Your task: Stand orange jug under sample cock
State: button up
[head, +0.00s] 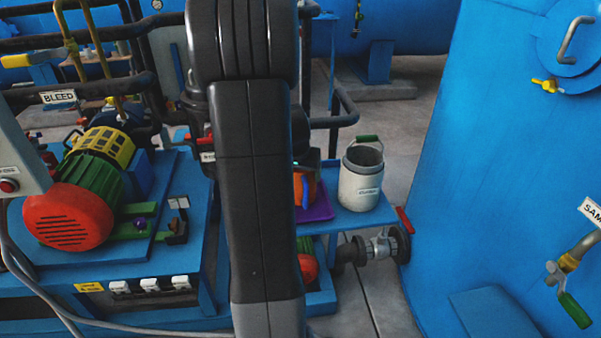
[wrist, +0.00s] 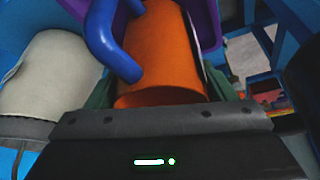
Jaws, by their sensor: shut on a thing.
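The orange jug (head: 304,188) shows only in part in the head view, behind my arm, at the purple tray on the blue shelf. In the wrist view the orange jug (wrist: 163,55) fills the middle, with its blue handle (wrist: 104,35) on the left. My gripper (wrist: 160,96) is shut on the jug, with green finger parts on both sides of it. I cannot tell whether the jug touches the tray. The sample cock (head: 566,268), with a green lever, sticks out of the blue vessel at the far right, well away from the jug.
A white bucket (head: 358,190) with a green handle stands on the shelf right of the jug. The purple tray (head: 319,211) lies by the jug. A flanged pipe with a red lever (head: 405,220) runs to the vessel. A blue ledge (head: 490,312) is below the cock. A motor-pump (head: 70,215) is at left.

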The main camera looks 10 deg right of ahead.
jog(key=shift+f+b, duration=0.3)
jog(key=shift+b, duration=0.05)
jog(key=o, duration=1)
jog(key=shift+r, duration=0.1)
jog(key=shift+o, duration=0.2)
jog(key=shift+p, duration=0.4)
